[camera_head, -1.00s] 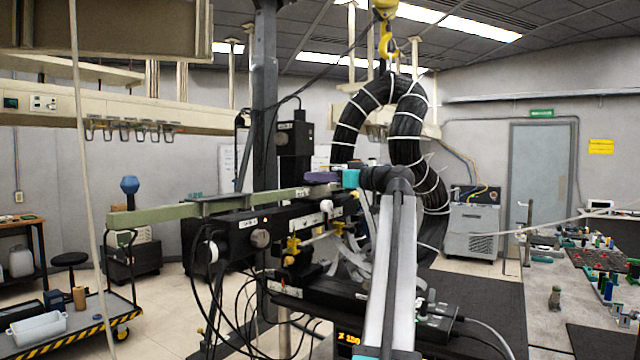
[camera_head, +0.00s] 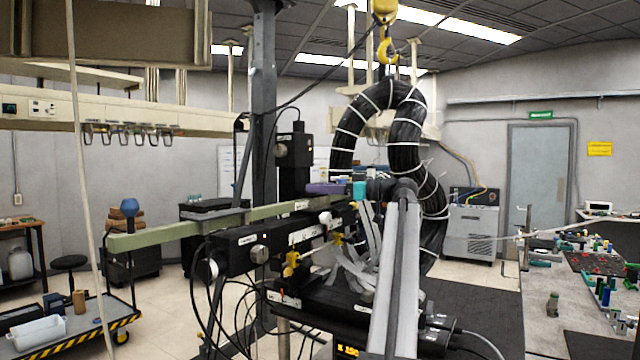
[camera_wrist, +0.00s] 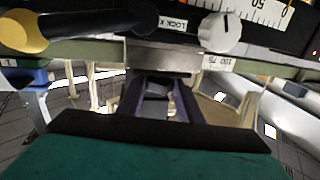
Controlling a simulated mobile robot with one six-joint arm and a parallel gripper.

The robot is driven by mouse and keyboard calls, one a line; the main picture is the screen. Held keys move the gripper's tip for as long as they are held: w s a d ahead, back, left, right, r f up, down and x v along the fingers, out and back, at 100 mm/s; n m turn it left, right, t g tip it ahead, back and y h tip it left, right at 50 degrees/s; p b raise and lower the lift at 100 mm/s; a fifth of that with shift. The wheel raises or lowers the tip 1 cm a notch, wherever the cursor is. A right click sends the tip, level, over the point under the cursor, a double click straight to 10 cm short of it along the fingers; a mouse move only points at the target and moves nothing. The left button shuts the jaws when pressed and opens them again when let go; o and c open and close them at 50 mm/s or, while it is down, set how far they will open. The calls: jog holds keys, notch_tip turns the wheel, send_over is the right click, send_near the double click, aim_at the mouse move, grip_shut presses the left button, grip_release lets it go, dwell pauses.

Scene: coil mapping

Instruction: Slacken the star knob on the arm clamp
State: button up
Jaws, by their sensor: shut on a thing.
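The green arm beam (camera_head: 180,226) runs across the head view, and its right end meets my gripper (camera_head: 326,188), which has purple fingers. In the wrist view the beam (camera_wrist: 90,50) crosses above my gripper (camera_wrist: 157,105), with a bare metal clamp plate (camera_wrist: 165,56) on it. A dark grey knob, taken to be the star knob (camera_wrist: 156,88), sits between the two fingers just below this plate. The fingers are shut on it. Its lobes are mostly hidden by the fingers, and it cannot be made out in the head view.
A white lock knob (camera_wrist: 220,32) and a black handle with a yellow end (camera_wrist: 25,30) are close above my gripper. A black stage (camera_head: 235,252) with yellow knobs (camera_head: 291,263) lies under the beam. A thick black cable loop (camera_head: 345,125) hangs behind.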

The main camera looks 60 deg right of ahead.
jog(key=shift+d+r+n+g+y+p, duration=0.15)
jog(key=shift+n+y+p, duration=0.4)
jog(key=shift+p, duration=1.3)
jog(key=shift+r+n+g+y+p, duration=0.25)
jog(key=shift+y+p, duration=0.5)
jog(key=shift+p, duration=1.05)
jog(key=shift+f+n+y+p, duration=0.35)
jog(key=shift+n+y+p, duration=0.2)
jog(key=shift+p, duration=0.65)
jog(key=o, duration=1)
jog(key=shift+o, duration=0.2)
jog(key=shift+s, duration=0.1)
